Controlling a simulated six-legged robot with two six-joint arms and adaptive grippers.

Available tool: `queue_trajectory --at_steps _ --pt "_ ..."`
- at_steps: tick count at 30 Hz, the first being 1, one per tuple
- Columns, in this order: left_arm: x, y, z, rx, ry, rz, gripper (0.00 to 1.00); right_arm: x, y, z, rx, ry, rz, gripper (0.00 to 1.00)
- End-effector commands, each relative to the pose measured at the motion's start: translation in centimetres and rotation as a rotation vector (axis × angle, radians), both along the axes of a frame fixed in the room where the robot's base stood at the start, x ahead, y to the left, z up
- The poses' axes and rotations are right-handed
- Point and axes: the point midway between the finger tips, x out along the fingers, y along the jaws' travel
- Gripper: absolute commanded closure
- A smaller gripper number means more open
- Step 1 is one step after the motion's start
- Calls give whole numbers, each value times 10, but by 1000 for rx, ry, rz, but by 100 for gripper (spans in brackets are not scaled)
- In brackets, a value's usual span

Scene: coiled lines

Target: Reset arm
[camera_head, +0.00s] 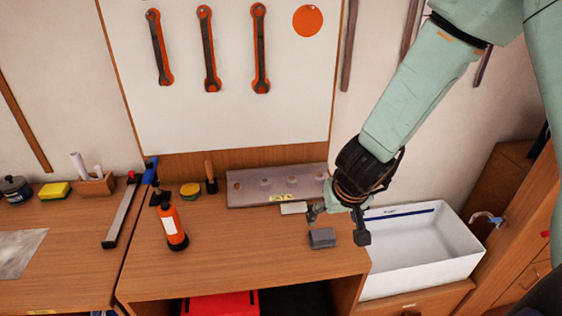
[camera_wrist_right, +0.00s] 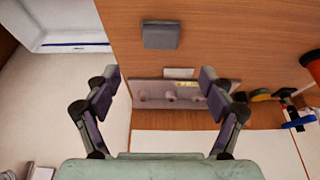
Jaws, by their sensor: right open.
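My right gripper (camera_head: 338,225) comes in from the upper right in the head view and hangs above the right end of the wooden bench. Its two fingers are spread apart with nothing between them, as the right wrist view (camera_wrist_right: 160,88) also shows. A small grey block (camera_head: 321,238) lies on the bench top close by the gripper, apart from the fingers in the wrist view (camera_wrist_right: 161,35). My left gripper shows in neither view.
A white sink (camera_head: 425,262) stands right of the bench. A grey holed plate (camera_head: 250,190) lies along the back, with a small pale block (camera_head: 293,208) before it. An orange bottle (camera_head: 172,226) stands to the left. Wrenches (camera_head: 208,50) hang on the white board behind.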

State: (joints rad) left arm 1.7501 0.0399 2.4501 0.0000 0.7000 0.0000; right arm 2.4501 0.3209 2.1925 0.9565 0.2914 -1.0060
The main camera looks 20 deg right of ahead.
Motion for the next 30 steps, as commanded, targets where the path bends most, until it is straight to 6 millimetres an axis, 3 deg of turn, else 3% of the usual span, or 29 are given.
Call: queue_trajectory --at_steps 21,26,30 --pt "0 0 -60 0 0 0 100 40 -10 -104 -1 1 0 18" --pt "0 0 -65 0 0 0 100 43 -10 -113 -1 1 2 18" --pt "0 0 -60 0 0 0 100 43 -10 -107 0 0 0 18"
